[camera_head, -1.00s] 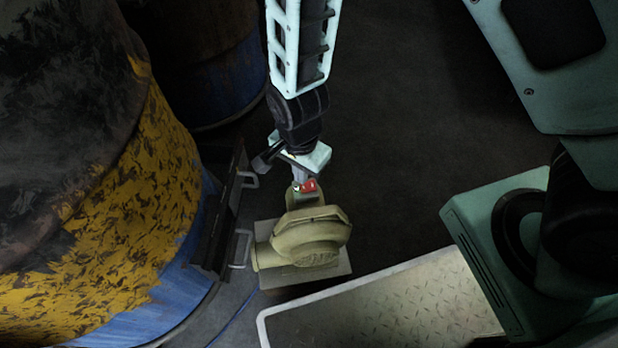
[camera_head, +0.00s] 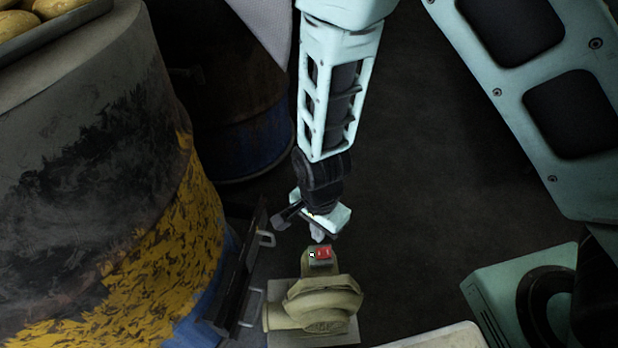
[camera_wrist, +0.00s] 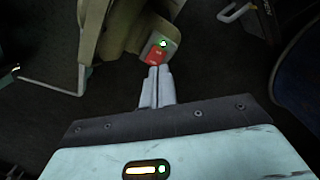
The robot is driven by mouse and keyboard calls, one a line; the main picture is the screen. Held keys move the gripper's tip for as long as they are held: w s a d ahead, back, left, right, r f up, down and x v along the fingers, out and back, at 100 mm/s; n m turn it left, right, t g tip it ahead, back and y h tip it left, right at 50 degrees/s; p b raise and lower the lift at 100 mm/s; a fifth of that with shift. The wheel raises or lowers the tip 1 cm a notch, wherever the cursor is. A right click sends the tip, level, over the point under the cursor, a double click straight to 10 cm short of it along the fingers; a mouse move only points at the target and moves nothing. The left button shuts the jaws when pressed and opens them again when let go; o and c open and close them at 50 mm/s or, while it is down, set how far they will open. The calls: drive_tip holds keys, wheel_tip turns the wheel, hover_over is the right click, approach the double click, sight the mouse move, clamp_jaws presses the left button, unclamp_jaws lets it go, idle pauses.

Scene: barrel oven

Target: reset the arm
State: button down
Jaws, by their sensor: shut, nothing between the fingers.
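My gripper (camera_head: 317,231) hangs from the arm in the upper middle of the head view, just above a beige blower (camera_head: 318,302) with a red switch (camera_head: 323,253). In the wrist view my gripper (camera_wrist: 157,74) has its two fingers together with nothing between them. The fingertips are right by the red switch (camera_wrist: 155,54), and a small green light shows beside it. I cannot tell whether the tips touch the switch. The blower's body (camera_wrist: 108,34) fills the upper middle of the wrist view.
A large yellow and blue barrel (camera_head: 165,270) stands close on the left, with a dark hatch with handles (camera_head: 240,270) facing the blower. Another barrel (camera_head: 235,140) stands behind. A tray of round yellowish items (camera_head: 40,20) is at top left. Dark floor is free right of the blower.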

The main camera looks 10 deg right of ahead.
drive_tip(key=shift+r, duration=0.1)
drive_tip(key=s+d+r+n, duration=0.2)
drive_tip(key=s+r+n, duration=0.6)
drive_tip(key=r, duration=0.4)
drive_tip(key=s+d+r+n, duration=0.3)
drive_tip(key=s+r+n, duration=0.2)
drive_tip(key=r+n, duration=0.6)
wheel_tip(320, 180, up, 36)
drive_tip(key=m+p, duration=0.1)
drive_tip(key=p, duration=3.4)
drive_tip(key=shift+a+f+y, duration=0.15)
drive_tip(key=shift+a+y, duration=0.15)
drive_tip(key=shift+a, duration=0.1)
